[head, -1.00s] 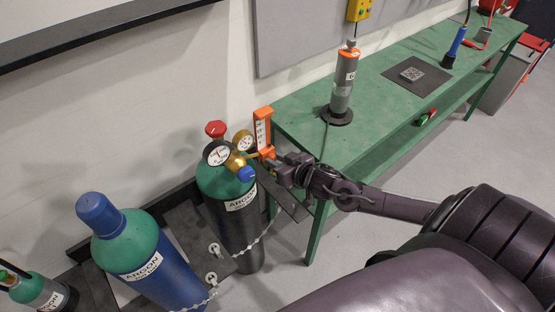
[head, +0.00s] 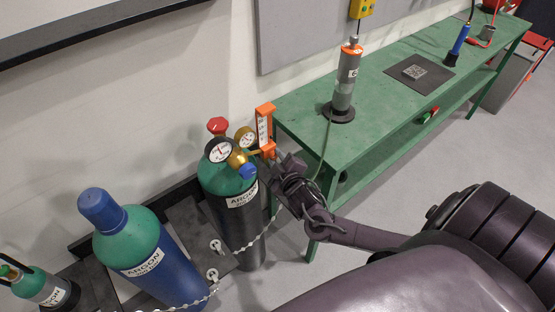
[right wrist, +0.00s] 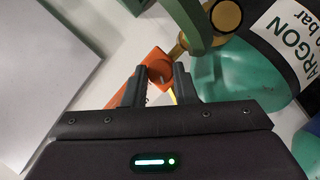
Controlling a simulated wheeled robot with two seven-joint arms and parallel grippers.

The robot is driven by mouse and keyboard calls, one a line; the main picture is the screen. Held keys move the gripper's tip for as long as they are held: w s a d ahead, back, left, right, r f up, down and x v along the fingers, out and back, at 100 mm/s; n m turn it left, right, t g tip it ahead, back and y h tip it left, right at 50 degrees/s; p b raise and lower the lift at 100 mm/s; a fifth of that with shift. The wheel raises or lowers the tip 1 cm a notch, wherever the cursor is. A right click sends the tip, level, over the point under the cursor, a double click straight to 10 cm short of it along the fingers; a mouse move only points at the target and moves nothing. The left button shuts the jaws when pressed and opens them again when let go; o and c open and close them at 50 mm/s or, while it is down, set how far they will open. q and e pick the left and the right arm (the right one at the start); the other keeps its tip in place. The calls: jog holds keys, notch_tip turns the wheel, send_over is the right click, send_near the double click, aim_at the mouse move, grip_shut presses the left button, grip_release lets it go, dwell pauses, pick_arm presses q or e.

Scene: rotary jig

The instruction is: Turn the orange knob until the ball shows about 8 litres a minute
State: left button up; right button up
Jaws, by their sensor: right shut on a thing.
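The flowmeter (head: 262,120) is an upright orange block with a white scale, on the regulator of the black argon cylinder with a green shoulder (head: 240,222). The ball is too small to make out. In the right wrist view the orange knob (right wrist: 160,66) sits between the two dark fingertips of my right gripper (right wrist: 158,76), which is shut on it. In the head view my right gripper (head: 277,160) reaches the foot of the flowmeter from the right and hides the knob. My left gripper is not in view.
Two round gauges (head: 220,150), a red valve handwheel (head: 217,126) and a blue regulator knob (head: 248,171) stand close left of the gripper. A blue argon cylinder (head: 165,270) is chained at the left. The green bench (head: 375,125) is close on the right.

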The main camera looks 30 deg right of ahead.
jog(key=n, duration=0.2)
jog(key=n+t+h, duration=0.2)
jog(key=n, duration=0.1)
jog(key=shift+a+f+n+b, duration=0.15)
jog(key=shift+f+n+b, duration=0.1)
jog(key=shift+n+b, duration=0.1)
dwell(0.3)
jog(key=o, duration=1)
